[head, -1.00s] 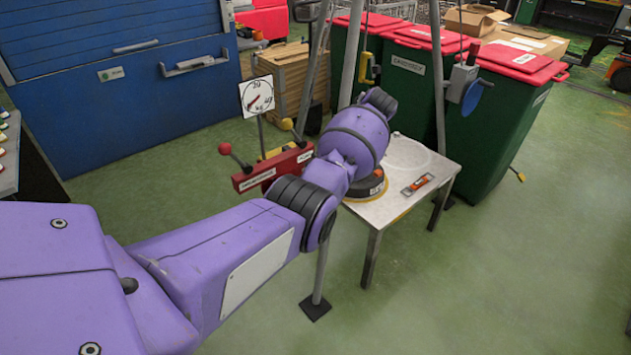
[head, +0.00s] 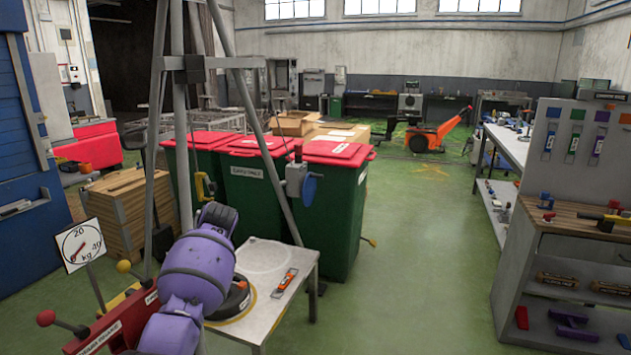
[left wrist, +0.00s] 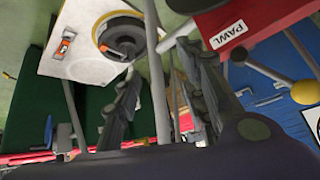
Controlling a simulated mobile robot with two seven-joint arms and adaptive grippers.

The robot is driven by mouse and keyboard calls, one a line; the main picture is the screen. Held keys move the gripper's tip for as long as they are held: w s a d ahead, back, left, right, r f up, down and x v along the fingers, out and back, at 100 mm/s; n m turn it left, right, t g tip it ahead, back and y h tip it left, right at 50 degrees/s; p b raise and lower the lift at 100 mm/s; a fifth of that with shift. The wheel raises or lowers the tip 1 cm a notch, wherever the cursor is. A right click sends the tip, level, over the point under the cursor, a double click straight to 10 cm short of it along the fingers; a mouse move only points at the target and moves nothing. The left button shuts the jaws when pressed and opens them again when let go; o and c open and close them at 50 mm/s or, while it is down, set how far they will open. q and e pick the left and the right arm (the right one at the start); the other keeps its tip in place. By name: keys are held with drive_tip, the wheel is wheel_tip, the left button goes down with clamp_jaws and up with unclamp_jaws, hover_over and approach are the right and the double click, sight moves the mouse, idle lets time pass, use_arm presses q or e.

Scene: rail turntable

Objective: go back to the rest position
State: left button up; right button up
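My purple left arm (head: 197,272) reaches in from the bottom of the head view, in front of the small table's left side. Its gripper is hidden there behind the arm. In the left wrist view my left gripper (left wrist: 160,62) is open, its two dark fingers apart, with no object seen held between them. A grey pole (left wrist: 156,75) shows between the fingers, further off. My right gripper is in neither view.
A small table (head: 262,258) holds a dark round disc (head: 236,298) and an orange tool (head: 285,282). A red bar (head: 103,335) with ball-ended levers, a dial (head: 82,245) and a grey frame (head: 158,130) stand close by. Green bins (head: 330,205) are behind. Floor right of the table is clear.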

use_arm(q)
drive_tip(key=s+d+f+m+t+h+p, duration=0.2)
drive_tip(key=s+d+f+m+t+h, duration=0.5)
drive_tip(key=s+f, duration=0.8)
drive_tip(key=s+d+f+g, duration=0.1)
drive_tip(key=s+f, duration=0.2)
drive_tip(key=s, duration=1.1)
drive_tip(key=s+d+f+g+y+p, duration=0.1)
drive_tip(key=s+f, duration=0.3)
drive_tip(key=s, duration=1.1)
drive_tip(key=s+d+f+g+p, duration=0.1)
drive_tip(key=s+d+f, duration=0.1)
drive_tip(key=s, duration=1.3)
drive_tip(key=shift+d+f+m, duration=0.35)
drive_tip(key=shift+f+m, duration=0.05)
drive_tip(key=shift+f, duration=0.5)
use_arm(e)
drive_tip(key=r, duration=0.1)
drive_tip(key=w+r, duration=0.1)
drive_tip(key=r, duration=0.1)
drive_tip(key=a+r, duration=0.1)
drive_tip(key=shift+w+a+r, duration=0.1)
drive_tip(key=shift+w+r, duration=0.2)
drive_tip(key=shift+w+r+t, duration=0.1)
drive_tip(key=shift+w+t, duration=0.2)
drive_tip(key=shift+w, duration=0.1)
